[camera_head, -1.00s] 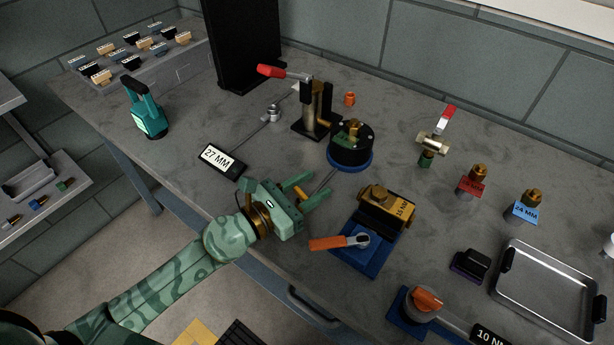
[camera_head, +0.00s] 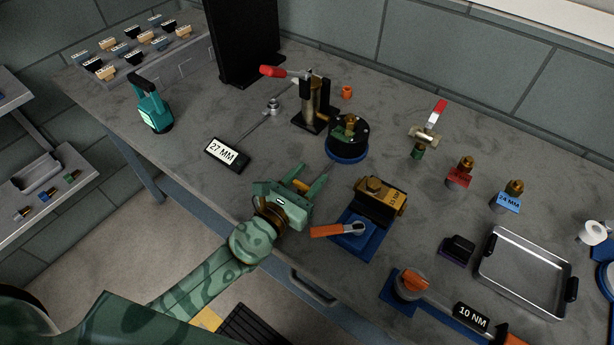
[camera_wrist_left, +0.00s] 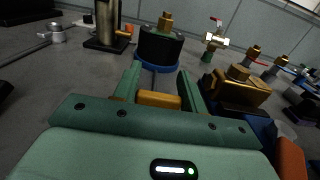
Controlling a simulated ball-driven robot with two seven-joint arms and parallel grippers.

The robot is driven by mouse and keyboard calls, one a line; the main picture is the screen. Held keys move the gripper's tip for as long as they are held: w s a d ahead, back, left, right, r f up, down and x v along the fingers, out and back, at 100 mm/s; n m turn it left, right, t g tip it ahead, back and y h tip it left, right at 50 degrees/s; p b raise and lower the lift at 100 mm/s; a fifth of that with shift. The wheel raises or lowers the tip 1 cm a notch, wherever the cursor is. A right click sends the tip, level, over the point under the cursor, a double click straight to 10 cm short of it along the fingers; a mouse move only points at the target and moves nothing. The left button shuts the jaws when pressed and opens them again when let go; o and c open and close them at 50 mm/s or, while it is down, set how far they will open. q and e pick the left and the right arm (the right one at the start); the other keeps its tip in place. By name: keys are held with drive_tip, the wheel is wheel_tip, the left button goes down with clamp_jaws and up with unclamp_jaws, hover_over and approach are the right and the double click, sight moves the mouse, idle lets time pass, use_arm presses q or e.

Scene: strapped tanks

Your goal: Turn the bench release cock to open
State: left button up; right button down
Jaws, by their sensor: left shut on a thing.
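My left gripper (camera_head: 309,183) is at the bench's front edge. Its fingers are shut on an orange grip (camera_head: 299,184), which shows between them in the left wrist view (camera_wrist_left: 158,99). A thin grey rod (camera_head: 327,168) runs from there toward a black round unit (camera_head: 345,131) on a blue ring, with a brass fitting on top. No part is labelled as the release cock. Candidates are a brass valve with a red lever (camera_head: 437,114) and an orange knob (camera_head: 412,281) on a blue base. My right gripper is not in view.
A blue fixture with an orange lever (camera_head: 329,231) and a brass block (camera_head: 387,191) stand close right of the gripper. A 27 MM plate (camera_head: 227,154) lies left, and a brass post (camera_head: 312,104) stands behind. A metal tray (camera_head: 526,268) is far right.

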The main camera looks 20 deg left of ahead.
use_arm(q)
drive_tip(key=o, duration=1)
drive_tip(key=b+v, duration=0.3)
drive_tip(key=v, duration=1.3)
drive_tip(key=shift+s+a+b, duration=0.1)
drive_tip(key=shift+s+b, duration=0.05)
drive_tip(key=shift+b, duration=0.15)
